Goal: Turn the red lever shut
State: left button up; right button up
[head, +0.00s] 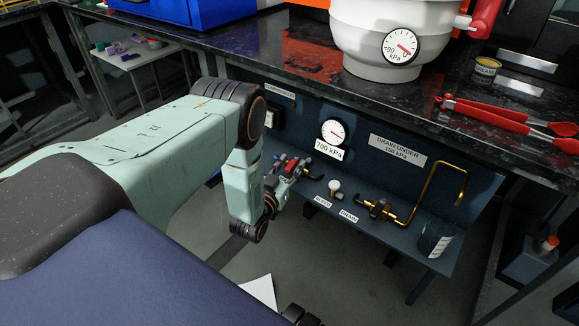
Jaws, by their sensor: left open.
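A small red lever (291,168) shows at the left end of the pipework on the low blue shelf, below the counter. My left gripper (294,172) is open at the lever, its fingers overlapping it in the head view. I cannot tell whether they touch it. The gripper and wrist hide part of the lever and its valve, so its exact angle is unclear. My right gripper is not in view.
A white-knobbed valve (334,187) and a brass drain valve (378,208) stand to the right on the shelf, with a bent brass pipe (446,168). A gauge (333,133) labelled 700 kPa is on the panel behind. The dark countertop (400,102) overhangs; red tongs (500,112) lie on it.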

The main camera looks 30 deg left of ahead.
pick_arm(q)
grip_shut()
jog(key=shift+a+h, duration=0.15)
jog(key=shift+h, duration=0.25)
jog(key=shift+a+m+h+p, duration=0.2)
jog(key=shift+m+h+p, duration=0.15)
jog(key=shift+m+h, duration=0.35)
jog(key=shift+a+m+h, duration=0.2)
jog(key=shift+m+h, duration=0.4)
jog(key=shift+h, duration=0.4)
grip_release()
jog(key=s+a, duration=0.1)
jog(key=s, duration=1.1)
